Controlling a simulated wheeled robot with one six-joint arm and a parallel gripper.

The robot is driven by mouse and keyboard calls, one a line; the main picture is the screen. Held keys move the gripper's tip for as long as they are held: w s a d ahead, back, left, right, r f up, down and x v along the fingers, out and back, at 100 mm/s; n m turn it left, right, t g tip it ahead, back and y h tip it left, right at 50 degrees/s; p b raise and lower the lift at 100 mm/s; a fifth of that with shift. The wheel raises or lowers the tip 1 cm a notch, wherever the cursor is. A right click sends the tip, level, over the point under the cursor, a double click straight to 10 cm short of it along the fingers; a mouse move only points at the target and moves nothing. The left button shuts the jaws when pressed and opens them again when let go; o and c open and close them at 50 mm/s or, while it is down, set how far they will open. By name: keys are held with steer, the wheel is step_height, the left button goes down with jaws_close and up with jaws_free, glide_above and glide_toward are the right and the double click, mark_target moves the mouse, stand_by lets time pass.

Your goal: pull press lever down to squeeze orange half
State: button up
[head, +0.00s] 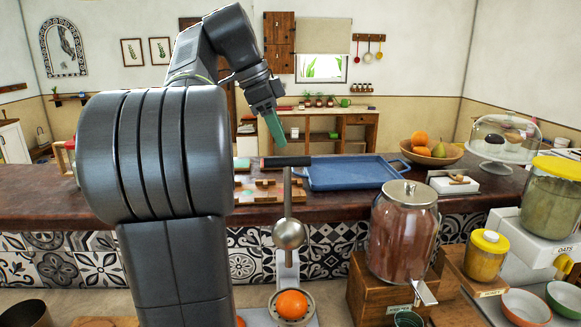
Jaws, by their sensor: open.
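The press stands at the lower middle in the head view. Its lever (286,162) has a dark horizontal handle at the top, joined to a grey upright bar. A round metal pressing dome (289,234) hangs above the cup. An orange half (291,304) sits in the round press cup below the dome, with a clear gap between them. My gripper (275,130) points down above the lever handle, its green finger close to the handle. It is open and holds nothing. Whether the finger touches the handle cannot be told.
A blue tray (345,172) lies on the counter behind the press. A dispenser jar (403,232) stands to the right. A fruit bowl (432,154) and a glass cake dome (503,138) stand farther right. Wooden pieces (262,190) lie behind the lever.

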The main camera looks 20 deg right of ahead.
mark_target(292, 162)
steer(key=x, duration=0.8)
jaws_close()
